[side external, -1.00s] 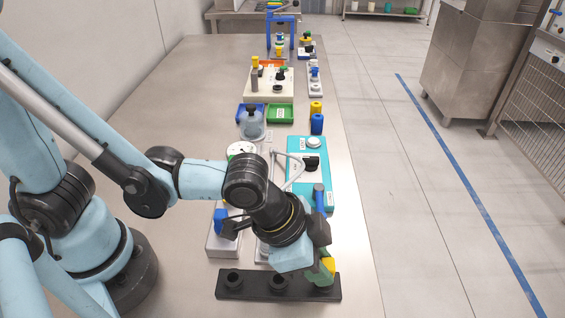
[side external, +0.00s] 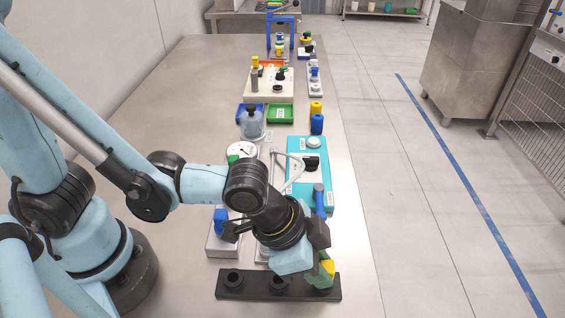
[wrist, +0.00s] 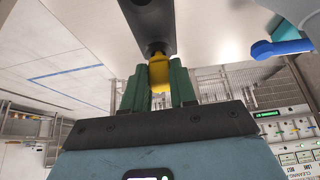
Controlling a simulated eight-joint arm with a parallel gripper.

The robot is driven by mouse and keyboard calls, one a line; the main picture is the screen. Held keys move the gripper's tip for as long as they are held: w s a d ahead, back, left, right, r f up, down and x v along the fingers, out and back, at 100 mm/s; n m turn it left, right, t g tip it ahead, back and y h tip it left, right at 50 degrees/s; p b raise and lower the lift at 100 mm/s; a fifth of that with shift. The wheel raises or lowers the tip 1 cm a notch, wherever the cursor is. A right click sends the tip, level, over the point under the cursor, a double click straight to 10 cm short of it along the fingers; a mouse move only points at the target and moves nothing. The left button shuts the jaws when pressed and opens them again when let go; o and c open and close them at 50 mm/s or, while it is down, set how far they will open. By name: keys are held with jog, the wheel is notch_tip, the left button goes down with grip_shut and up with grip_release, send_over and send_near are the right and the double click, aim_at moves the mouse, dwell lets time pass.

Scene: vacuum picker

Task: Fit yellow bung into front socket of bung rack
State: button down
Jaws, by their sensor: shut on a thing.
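The bung rack (side external: 255,291) is a long black bar at the near end of the bench, with dark round sockets in a row. My gripper (side external: 321,274) is over its right end and hides the socket there. The left socket (side external: 233,276) and middle socket (side external: 277,282) show and look empty. The yellow bung (side external: 328,267) is between the green fingers. In the wrist view, my gripper (wrist: 157,76) is shut on the yellow bung (wrist: 160,74), whose end meets a dark ring on the rack (wrist: 150,18). How deep it sits I cannot tell.
A grey block with a blue knob (side external: 220,222) and a teal box (side external: 318,195) with a handle stand just behind my gripper. More fixtures line the bench beyond. The bench is bare left of the rack; its right edge is close by.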

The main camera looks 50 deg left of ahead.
jog(key=shift+f, duration=0.4)
jog(key=c, duration=0.8)
grip_release()
jog(key=shift+v, duration=3)
